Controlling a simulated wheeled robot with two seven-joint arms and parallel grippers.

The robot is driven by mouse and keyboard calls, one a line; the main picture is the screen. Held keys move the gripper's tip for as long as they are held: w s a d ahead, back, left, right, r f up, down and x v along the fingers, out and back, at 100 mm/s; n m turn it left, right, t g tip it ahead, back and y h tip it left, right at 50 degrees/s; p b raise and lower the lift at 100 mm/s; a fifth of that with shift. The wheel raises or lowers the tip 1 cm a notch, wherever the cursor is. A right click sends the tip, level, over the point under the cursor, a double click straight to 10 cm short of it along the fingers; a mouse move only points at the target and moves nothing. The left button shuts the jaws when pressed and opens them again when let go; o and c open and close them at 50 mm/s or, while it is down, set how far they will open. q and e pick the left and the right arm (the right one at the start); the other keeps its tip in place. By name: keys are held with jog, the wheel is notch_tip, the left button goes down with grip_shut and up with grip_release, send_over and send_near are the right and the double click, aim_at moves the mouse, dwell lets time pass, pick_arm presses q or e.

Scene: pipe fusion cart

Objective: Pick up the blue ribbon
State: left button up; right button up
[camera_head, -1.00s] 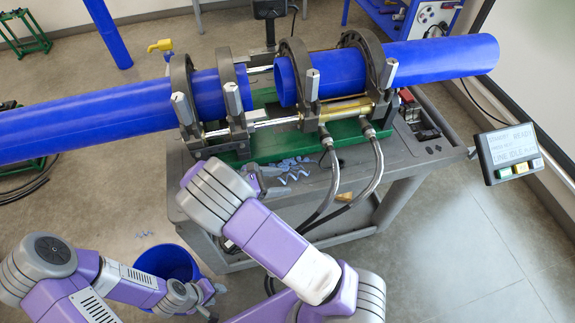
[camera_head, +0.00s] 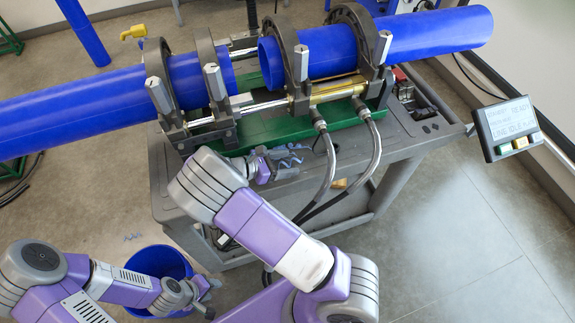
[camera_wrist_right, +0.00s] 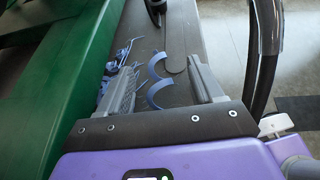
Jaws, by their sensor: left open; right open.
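Blue ribbon (camera_head: 288,161) lies in curled shavings on the cart's grey top, in front of the green machine bed. In the right wrist view, two curved pieces of blue ribbon (camera_wrist_right: 158,68) show between and just beyond the fingers. A tangled blue curl (camera_wrist_right: 123,55) lies near the left finger. My right gripper (camera_head: 268,163) is open and low over the cart top, beside the ribbon; its fingers (camera_wrist_right: 160,86) are apart with no visible grip on anything. My left gripper (camera_head: 208,294) is open, by the rim of the blue bucket.
The cart (camera_head: 425,145) carries the clamp machine with two large blue pipes (camera_head: 90,110). Grey hoses (camera_head: 330,165) curve down right of my right gripper. A green bed wall (camera_wrist_right: 70,90) is close on its left. The blue bucket (camera_head: 160,262) stands on the floor.

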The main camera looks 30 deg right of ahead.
aim_at(285, 163)
jog(key=shift+c, duration=0.3)
jog(key=c, duration=1)
notch_tip(285, 163, up, 10)
jog(key=p, duration=0.3)
